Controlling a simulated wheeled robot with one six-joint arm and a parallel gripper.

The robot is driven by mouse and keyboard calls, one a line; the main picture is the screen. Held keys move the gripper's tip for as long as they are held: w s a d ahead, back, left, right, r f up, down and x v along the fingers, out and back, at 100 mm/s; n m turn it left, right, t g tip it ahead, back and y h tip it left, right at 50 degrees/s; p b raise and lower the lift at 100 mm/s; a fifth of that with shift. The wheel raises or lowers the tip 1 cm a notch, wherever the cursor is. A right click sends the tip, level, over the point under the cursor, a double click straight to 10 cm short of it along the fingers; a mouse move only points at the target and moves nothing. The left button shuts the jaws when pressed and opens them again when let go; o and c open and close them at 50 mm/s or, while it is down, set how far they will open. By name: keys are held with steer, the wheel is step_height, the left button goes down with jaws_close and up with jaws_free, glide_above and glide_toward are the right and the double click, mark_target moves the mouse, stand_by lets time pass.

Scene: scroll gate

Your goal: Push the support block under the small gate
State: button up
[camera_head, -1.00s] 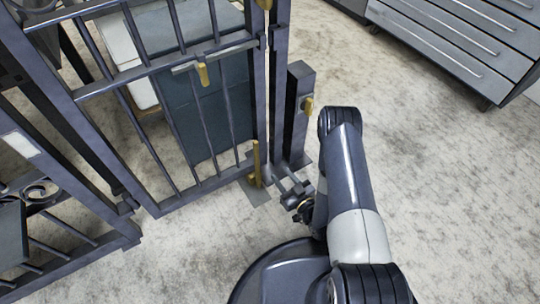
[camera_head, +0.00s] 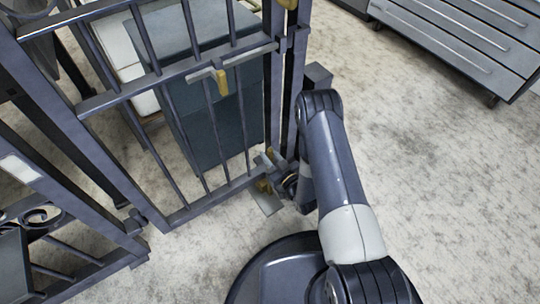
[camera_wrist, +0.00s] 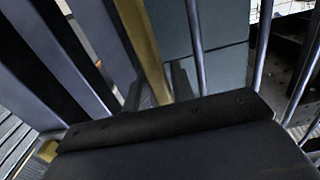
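The small gate (camera_head: 185,60) is a dark metal barred frame that stands upright left of my arm. My gripper (camera_head: 272,165) is low at the gate's lower right corner, by a brass rod. In the wrist view the brass rod (camera_wrist: 143,45) runs down between what look like the two grey fingertips (camera_wrist: 158,88). I cannot tell whether they grip it. A flat grey plate (camera_head: 266,199) lies on the floor just below that corner. I cannot make out a separate support block; my gripper and arm hide part of this spot.
Right of the gate, a dark post (camera_head: 318,75) is mostly behind my arm. Large grey-green boxes (camera_head: 215,115) stand behind the bars. Another barred panel (camera_head: 60,200) is at left. Grey drawers (camera_head: 455,40) stand at the upper right. The floor at right is clear.

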jaws_close()
steer(key=shift+a, duration=0.1)
steer(key=shift+s+a+b, duration=0.1)
steer(key=shift+a+b, duration=0.3)
steer(key=shift+a, duration=1.15)
steer(key=shift+o, duration=1.8)
jaws_free()
steer(key=shift+a, duration=0.15)
